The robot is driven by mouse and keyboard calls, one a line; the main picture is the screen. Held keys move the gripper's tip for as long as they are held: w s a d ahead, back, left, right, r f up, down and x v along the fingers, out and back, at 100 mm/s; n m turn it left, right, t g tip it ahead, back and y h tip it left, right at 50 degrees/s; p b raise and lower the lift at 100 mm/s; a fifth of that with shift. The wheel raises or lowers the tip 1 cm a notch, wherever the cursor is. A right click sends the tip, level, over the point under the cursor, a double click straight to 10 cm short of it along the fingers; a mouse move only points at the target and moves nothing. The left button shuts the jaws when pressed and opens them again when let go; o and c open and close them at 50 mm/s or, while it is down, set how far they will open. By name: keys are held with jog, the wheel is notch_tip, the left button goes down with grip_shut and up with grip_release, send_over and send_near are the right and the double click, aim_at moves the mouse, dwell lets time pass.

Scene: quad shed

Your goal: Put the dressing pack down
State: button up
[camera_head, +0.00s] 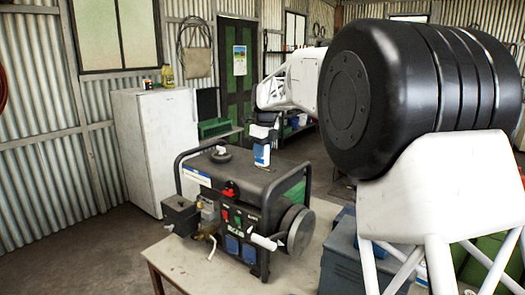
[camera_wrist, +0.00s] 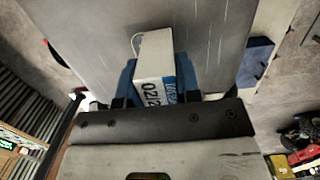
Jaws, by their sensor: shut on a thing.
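The dressing pack (camera_wrist: 154,58) is a small white box with a blue label and dark printed digits. In the wrist view it sits between the two blue-padded fingers of my gripper (camera_wrist: 156,82), which is shut on it. In the head view the pack (camera_head: 262,155) hangs upright below my gripper (camera_head: 263,137), at the back edge of the generator (camera_head: 240,190) as seen from here. I cannot tell whether its bottom touches anything. A flat grey surface (camera_wrist: 80,40) lies beneath or beyond it in the wrist view.
The generator, with a black frame, stands on a pale table (camera_head: 185,262). A blue-grey toolbox (camera_head: 345,262) is to its right. A white cabinet (camera_head: 155,140) stands behind at left. In the wrist view a dark blue thing (camera_wrist: 256,62) lies right of the pack.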

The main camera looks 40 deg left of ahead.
jog(key=o, duration=0.9)
jog(key=shift+r, duration=0.1)
jog(key=r, duration=0.8)
jog(key=d+r, duration=0.1)
jog(key=r, duration=0.3)
jog(key=shift+d, duration=0.1)
jog(key=shift+d, duration=0.1)
dwell(0.4)
